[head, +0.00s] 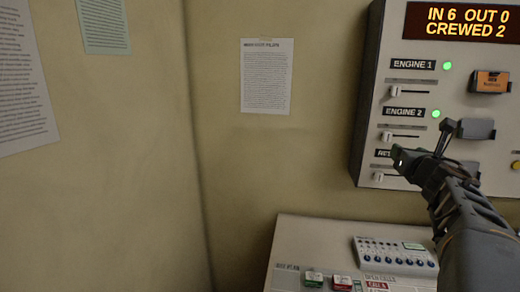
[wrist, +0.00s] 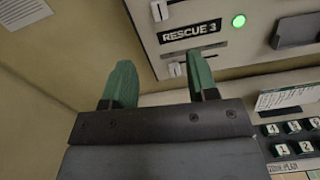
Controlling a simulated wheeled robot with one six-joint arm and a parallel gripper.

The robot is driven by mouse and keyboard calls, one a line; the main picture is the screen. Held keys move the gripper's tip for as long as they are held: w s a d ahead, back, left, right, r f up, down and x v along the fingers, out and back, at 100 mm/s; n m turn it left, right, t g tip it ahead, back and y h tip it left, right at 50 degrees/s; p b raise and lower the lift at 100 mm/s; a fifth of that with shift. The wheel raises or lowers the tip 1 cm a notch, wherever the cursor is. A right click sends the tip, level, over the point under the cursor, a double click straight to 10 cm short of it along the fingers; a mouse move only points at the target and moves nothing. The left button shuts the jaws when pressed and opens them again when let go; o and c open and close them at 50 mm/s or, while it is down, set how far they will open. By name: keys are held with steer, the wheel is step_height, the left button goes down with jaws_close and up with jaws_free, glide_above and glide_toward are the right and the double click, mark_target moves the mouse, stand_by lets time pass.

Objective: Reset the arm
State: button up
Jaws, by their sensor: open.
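My gripper (head: 424,142) is in front of the lower left part of the wall panel (head: 366,110) in the head view. Its two green-tipped fingers are spread, with nothing held between them, and it also shows in the wrist view (wrist: 161,82). Between and beyond the fingers in the wrist view is the RESCUE 3 row, with its label (wrist: 192,30) and a white slider knob (wrist: 175,69). In the head view the arm hides most of that row. I cannot tell whether a finger touches the panel.
The ENGINE 1 (head: 413,64) and ENGINE 2 (head: 405,112) rows have lit green lamps and slider knobs. An orange card (head: 491,82) sits by ENGINE 1. A display (head: 462,21) reads "IN 6 OUT 0 CREWED 2". A desk console (head: 300,232) with a button box (head: 395,254) stands below.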

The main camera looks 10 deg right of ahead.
steer(key=s+d+f+m+g+h, duration=0.4)
steer(key=d+f+m+g, duration=0.15)
steer(key=m, duration=0.85)
steer(key=s+a+f+m+g, duration=0.3)
steer(key=a+f+m+g, duration=0.15)
steer(key=f+m, duration=0.55)
steer(key=s+a+f+m+g+y, duration=0.1)
steer(key=s+a+f+m+y, duration=0.1)
steer(key=a, duration=0.7)
steer(key=s+a+f+m+g+y, duration=0.1)
steer(key=s+a+f+m+y, duration=0.2)
steer(key=a, duration=0.6)
steer(key=s+a+f+m+g+y, duration=0.1)
steer(key=s+a+f+y, duration=0.3)
steer(key=a, duration=0.6)
step_height(320, 180, down, 3)
steer(key=shift+s+r+m+y, duration=0.1)
steer(key=shift+s+m+y, duration=0.2)
steer(key=shift+s+m, duration=0.55)
steer(key=shift+w+a, duration=0.15)
steer(key=shift+a, duration=0.1)
steer(key=shift+c, duration=0.4)
